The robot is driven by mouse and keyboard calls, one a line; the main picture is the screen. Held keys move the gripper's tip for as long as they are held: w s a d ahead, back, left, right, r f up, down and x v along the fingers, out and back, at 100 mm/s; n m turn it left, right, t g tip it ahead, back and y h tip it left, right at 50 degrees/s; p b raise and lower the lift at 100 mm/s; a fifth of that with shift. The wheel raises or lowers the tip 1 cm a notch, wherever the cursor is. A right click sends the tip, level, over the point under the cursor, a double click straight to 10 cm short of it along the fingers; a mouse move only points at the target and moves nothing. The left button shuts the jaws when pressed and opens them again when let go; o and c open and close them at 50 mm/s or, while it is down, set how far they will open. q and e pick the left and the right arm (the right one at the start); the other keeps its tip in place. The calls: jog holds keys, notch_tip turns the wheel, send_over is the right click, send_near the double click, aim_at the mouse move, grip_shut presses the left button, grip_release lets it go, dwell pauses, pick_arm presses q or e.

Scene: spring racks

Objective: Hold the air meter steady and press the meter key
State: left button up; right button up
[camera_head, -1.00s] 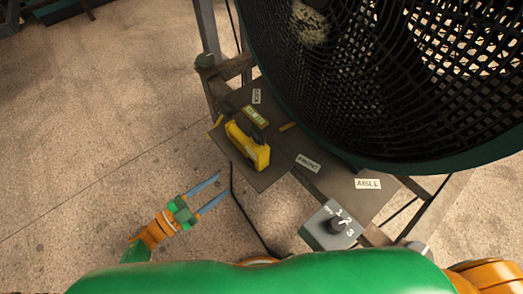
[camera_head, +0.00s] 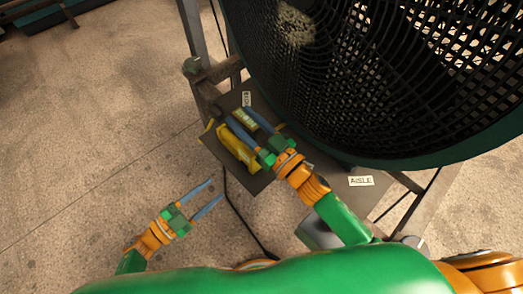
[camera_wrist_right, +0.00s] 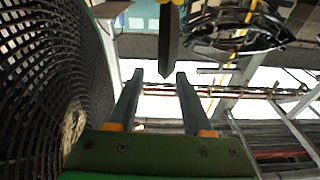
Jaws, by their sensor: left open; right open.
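The yellow air meter (camera_head: 234,151) sits on the dark shelf plate beneath the fan in the head view, partly hidden by my right gripper. My right gripper (camera_head: 238,115) is open and reaches over the meter's right side, its fingers on either side of a small yellow-green label (camera_head: 245,119). I cannot tell whether it touches anything. My left gripper (camera_head: 214,191) is open and empty, below the meter and apart from it. The right wrist view shows my open right fingers (camera_wrist_right: 154,78) with nothing held between them. I cannot make out the meter key.
The large fan (camera_head: 350,70) fills the upper right; its grille (camera_wrist_right: 70,90) is close on the left in the right wrist view. A grey dial box (camera_head: 318,236) is mostly hidden by my right arm. An AISLE label (camera_head: 360,181) lies on the plate.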

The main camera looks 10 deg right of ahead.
aim_at(240, 150)
jog(key=s+d+f+h, duration=0.1)
jog(key=s+d+f, duration=0.2)
jog(key=s+f, duration=0.25)
jog(key=shift+g, duration=0.5)
jog(key=x, duration=0.2)
jog(key=f+x, duration=0.1)
jog(key=x, duration=0.4)
jog(key=shift+w+d+f, duration=0.15)
jog(key=shift+w+f, duration=0.05)
jog(key=shift+w, duration=0.2)
grip_shut()
pick_arm(q)
jog(key=shift+c, duration=0.2)
grip_shut()
dwell(1.4)
